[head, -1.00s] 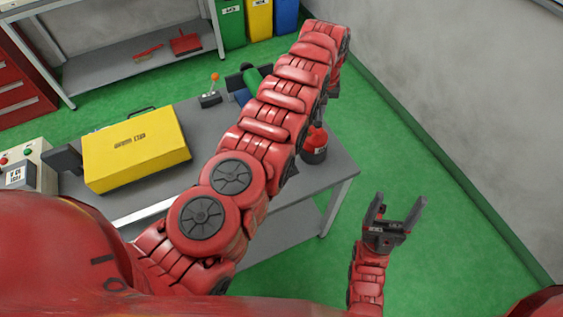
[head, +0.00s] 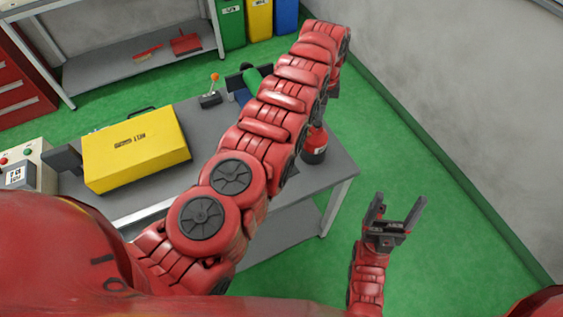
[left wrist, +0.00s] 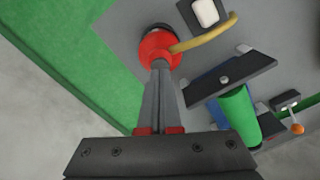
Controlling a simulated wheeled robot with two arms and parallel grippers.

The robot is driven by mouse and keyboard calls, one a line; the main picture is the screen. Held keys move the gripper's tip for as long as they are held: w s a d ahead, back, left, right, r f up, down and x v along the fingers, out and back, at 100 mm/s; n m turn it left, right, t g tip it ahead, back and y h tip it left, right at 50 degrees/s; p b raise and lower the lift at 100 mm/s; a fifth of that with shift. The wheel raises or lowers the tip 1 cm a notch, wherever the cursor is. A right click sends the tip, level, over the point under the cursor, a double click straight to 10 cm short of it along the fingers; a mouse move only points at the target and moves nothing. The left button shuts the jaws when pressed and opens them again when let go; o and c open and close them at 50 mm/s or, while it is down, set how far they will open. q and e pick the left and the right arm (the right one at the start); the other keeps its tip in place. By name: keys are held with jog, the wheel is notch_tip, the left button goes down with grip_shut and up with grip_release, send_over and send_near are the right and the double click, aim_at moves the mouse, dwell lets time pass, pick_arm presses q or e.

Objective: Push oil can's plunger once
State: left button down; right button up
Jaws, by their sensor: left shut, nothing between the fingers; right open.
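The red oil can (head: 315,150) with a dark base stands near the right end of the grey table, partly behind my left arm in the head view. In the left wrist view the oil can (left wrist: 156,46) appears from above, with a yellow curved spout pointing right. My left gripper (left wrist: 160,64) is shut and empty, its fingertips over the can's top. I cannot tell whether they touch the plunger, which they hide. In the head view my arm hides these fingertips. My right gripper (head: 399,203) is open and empty, off the table's right side.
A yellow case (head: 135,150) lies on the left of the grey table (head: 333,180). A green cylinder (left wrist: 238,115) on a dark fixture and a small orange-knobbed lever (head: 212,88) are near the can. A grey wall (head: 450,90) rises at right. Green floor is clear around the right gripper.

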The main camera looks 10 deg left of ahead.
aim_at(318, 123)
pick_arm(q)
jog(key=shift+f, duration=0.1)
jog(key=shift+f+b, duration=1.25)
jog(key=shift+f, duration=0.15)
jog(key=shift+r, duration=0.1)
jog(key=shift+r+p, duration=1.3)
jog(key=shift+r, duration=0.05)
